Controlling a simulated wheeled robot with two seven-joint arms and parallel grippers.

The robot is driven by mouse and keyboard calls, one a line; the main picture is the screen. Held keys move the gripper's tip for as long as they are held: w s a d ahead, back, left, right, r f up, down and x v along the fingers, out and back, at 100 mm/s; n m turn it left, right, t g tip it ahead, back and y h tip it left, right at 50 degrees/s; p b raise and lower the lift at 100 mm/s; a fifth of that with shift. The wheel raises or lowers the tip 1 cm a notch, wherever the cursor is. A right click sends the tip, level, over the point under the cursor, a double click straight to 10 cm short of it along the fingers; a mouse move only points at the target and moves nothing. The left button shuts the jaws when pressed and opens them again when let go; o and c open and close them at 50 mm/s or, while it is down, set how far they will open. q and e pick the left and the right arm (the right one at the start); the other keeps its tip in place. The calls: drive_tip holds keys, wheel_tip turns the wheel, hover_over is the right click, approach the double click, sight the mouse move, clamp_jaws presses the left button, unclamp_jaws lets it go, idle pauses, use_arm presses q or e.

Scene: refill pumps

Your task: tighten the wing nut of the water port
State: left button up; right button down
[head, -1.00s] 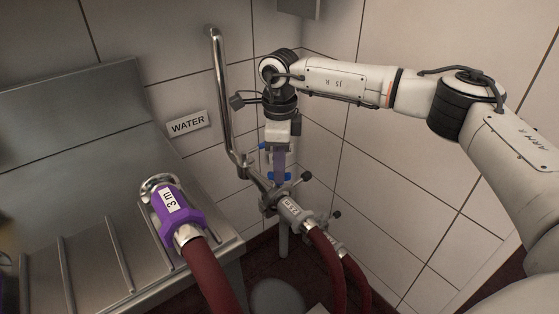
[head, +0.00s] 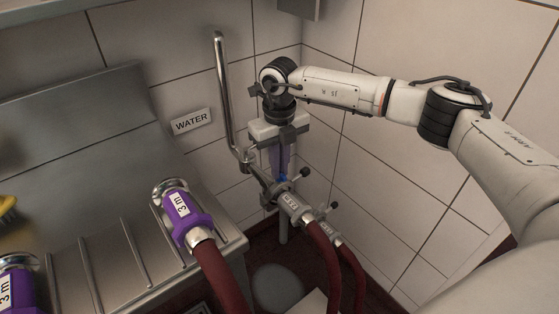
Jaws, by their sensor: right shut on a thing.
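The water port (head: 267,195) is a metal fitting at the foot of a bent steel pipe, near the WATER sign (head: 191,122). My right gripper (head: 281,177) points down over the port. Its two fingers are shut on the blue wing nut (head: 283,180), which shows only as a little blue between the fingertips. The fingers hide most of the nut, so I cannot tell how its wings lie. A labelled grey hose coupling (head: 290,205) sits at the port, with a dark red hose running down from it. My left gripper is out of view.
The upright steel pipe (head: 224,95) stands close left of my right gripper. A second hose coupling (head: 328,235) is lower right. Purple 3 m hose ends (head: 181,212) lie on the ribbed steel drainboard (head: 112,262) at left. Tiled walls close in behind and right.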

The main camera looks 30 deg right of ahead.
drive_tip(key=m+p, duration=0.1)
drive_tip(key=m, duration=0.1)
drive_tip(key=m+p, duration=0.1)
drive_tip(key=m, duration=0.1)
drive_tip(key=shift+r+m, duration=0.2)
drive_tip(key=shift+m, duration=0.1)
drive_tip(key=m+p, duration=0.1)
drive_tip(key=m, duration=0.1)
drive_tip(key=shift+m+p, duration=0.95)
drive_tip(key=shift+m, duration=0.35)
drive_tip(key=shift+m+p, duration=0.7)
drive_tip(key=shift+m, duration=0.5)
drive_tip(key=shift+m+p, duration=0.45)
drive_tip(key=shift+m, duration=0.45)
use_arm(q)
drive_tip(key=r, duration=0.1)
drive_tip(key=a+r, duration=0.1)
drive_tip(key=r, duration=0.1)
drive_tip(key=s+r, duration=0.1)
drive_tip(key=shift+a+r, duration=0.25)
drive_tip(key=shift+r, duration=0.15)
use_arm(e)
drive_tip(key=shift+f+m, duration=0.1)
drive_tip(key=shift+m, duration=0.2)
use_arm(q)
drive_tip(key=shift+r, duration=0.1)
